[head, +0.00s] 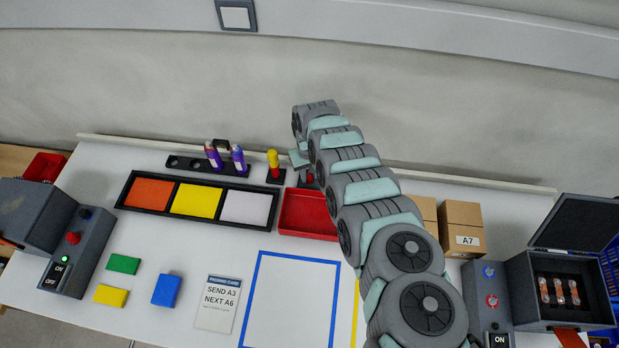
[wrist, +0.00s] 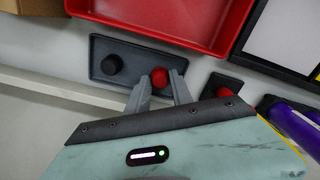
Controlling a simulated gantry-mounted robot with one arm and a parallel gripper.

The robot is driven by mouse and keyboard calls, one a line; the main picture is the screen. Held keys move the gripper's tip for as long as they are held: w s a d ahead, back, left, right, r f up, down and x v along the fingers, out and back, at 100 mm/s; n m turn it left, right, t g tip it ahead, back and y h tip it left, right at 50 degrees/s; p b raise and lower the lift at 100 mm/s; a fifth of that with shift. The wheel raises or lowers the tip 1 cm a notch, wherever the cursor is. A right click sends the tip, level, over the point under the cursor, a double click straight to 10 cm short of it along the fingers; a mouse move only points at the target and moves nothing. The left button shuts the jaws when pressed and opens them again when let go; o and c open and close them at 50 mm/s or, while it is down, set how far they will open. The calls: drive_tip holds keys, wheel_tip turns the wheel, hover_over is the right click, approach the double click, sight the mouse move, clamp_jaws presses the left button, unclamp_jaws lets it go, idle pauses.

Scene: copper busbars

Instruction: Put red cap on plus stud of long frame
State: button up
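The red cap (wrist: 159,76) stands in a small dark grey tray (wrist: 100,44), beside a black cap (wrist: 112,64). The red cap also shows in the head view (head: 309,178), partly hidden by my arm. My gripper (wrist: 159,85) is at the tray with one finger on each side of the red cap. The fingers are apart, with a small gap showing beside the cap, so it looks open. The long frame and its plus stud cannot be made out for certain. An open dark box (head: 540,316) at the right holds several copper strips.
A red bin (head: 308,232) sits close to the tray. A small stand with a yellow and red post (head: 273,164) and a rack of purple bottles (head: 190,163) are to the left. Cardboard boxes (head: 462,222) stand right of my arm. A blue-bordered white area (head: 290,300) is clear.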

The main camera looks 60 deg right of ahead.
sight(309, 177)
drive_tip(key=shift+c, duration=1.2)
wheel_tip(309, 177, up, 5)
drive_tip(key=p, duration=0.5)
drive_tip(key=shift+r, duration=0.1)
clamp_jaws()
